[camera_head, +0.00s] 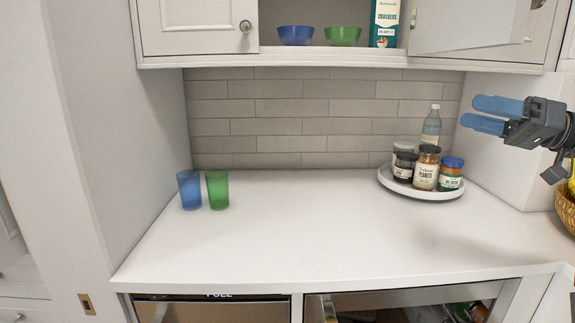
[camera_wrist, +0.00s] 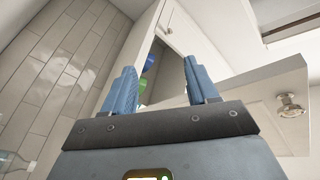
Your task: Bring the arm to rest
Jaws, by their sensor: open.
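My gripper (camera_head: 484,113) is at the right side of the head view, raised above the counter near the right wall, with its blue fingers pointing left. The fingers are apart with nothing between them. In the wrist view my gripper (camera_wrist: 158,82) also shows open and empty, aimed up toward the wall cabinet. The open cabinet door (camera_wrist: 240,90) fills much of the wrist view to the right and behind the fingers; in the head view the door (camera_head: 465,27) stands swung out above my gripper.
A white round tray (camera_head: 428,195) with jars and a bottle (camera_head: 431,125) stands below and left of my gripper. Blue (camera_head: 190,190) and green (camera_head: 218,190) cups stand at the counter's left. Bowls (camera_head: 295,35) and a crackers box (camera_head: 385,24) sit in the cabinet. The drawer (camera_head: 400,298) below is open. The middle counter is clear.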

